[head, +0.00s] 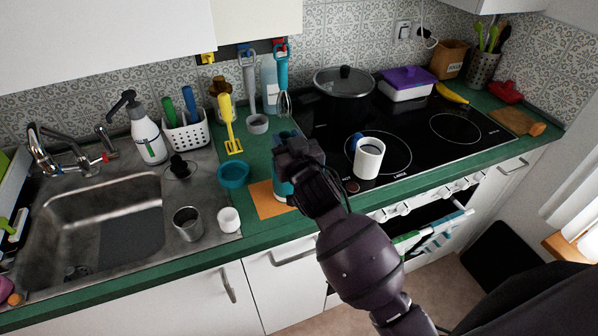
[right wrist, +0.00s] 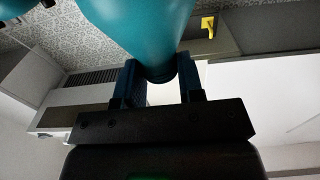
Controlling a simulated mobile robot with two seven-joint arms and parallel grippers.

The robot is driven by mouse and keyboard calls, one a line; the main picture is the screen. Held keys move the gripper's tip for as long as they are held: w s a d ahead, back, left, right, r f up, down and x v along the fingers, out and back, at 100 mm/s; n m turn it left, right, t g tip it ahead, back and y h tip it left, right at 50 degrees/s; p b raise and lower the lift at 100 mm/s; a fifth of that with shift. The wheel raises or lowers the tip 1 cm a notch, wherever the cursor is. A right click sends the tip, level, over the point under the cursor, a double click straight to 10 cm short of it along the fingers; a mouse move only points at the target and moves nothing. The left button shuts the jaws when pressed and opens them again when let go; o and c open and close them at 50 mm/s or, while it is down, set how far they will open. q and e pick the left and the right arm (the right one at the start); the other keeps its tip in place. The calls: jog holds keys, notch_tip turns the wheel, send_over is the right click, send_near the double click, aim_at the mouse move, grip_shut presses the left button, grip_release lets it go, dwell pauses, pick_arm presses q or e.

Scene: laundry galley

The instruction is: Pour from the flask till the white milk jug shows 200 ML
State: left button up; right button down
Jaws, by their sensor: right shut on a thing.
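A teal flask (head: 283,187) is at the counter's front, largely hidden behind my right gripper (head: 292,165). The right gripper is shut on it; the right wrist view shows the teal body (right wrist: 140,25) between the two fingers (right wrist: 160,88). I cannot tell whether the flask's base touches the orange mat (head: 268,208) under it. A white jug (head: 369,160) with a dark blue part at its left stands upright on the black hob, to the right of the gripper. I cannot read its level or any marks. My left gripper is not in view.
A teal bowl (head: 233,174) and yellow tool (head: 229,125) are left of the flask. A steel cup (head: 187,224) and small white cup (head: 229,220) stand by the sink (head: 105,215). A black pot (head: 343,90) is behind the jug.

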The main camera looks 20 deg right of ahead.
jog(key=shift+r, duration=0.15)
jog(key=shift+r+p, duration=1.25)
jog(key=shift+p, duration=0.05)
jog(key=shift+r+p, duration=0.35)
jog(key=shift+r, duration=0.85)
jog(key=c, duration=1.4)
grip_release()
grip_shut()
